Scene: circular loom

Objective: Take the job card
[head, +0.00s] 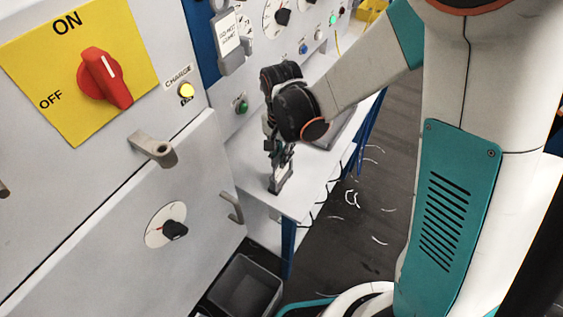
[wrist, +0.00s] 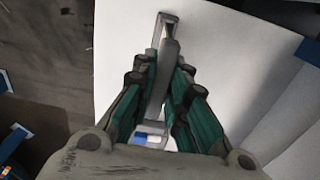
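I cannot identify the job card for sure. A small grey upright piece (head: 281,181) stands near the corner of the white worktop. My gripper (head: 281,158) points down over it, with the fingers at its top. In the wrist view, a long grey piece with a bright metal end (wrist: 168,22) lies between the two fingers of my gripper (wrist: 166,75). A small blue and white patch (wrist: 152,138) shows between the finger bases. The fingers flank the grey piece closely, but whether they press on it is unclear. A white lettered card (head: 229,33) hangs on the panel above.
The white worktop (head: 250,165) has dark cable loops along its right edge. A grey cabinet with a red switch (head: 105,78), a handle (head: 153,148) and a dial (head: 166,224) stands left. A grey bin (head: 245,287) is below. White scraps lie on the dark floor (head: 385,185).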

